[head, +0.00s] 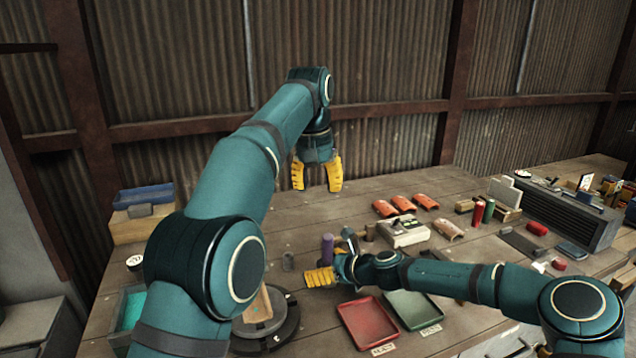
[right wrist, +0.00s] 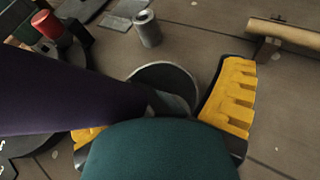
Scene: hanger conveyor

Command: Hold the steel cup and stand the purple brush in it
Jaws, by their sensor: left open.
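The purple brush (head: 327,248) stands upright at my right gripper (head: 319,277), low over the middle of the table. In the right wrist view its purple handle (right wrist: 60,95) fills the left side and runs down to the steel cup (right wrist: 160,73), whose dark round mouth shows between the yellow fingers. The brush's lower end appears to be inside the cup. My right gripper is closed around the cup; one finger is partly hidden behind the handle. In the head view the cup is mostly hidden by the fingers. My left gripper (head: 317,175) is open and empty, above and behind the brush.
A red tray (head: 367,322) and a green tray (head: 414,309) lie in front. Orange curved pieces (head: 403,203) lie behind right.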

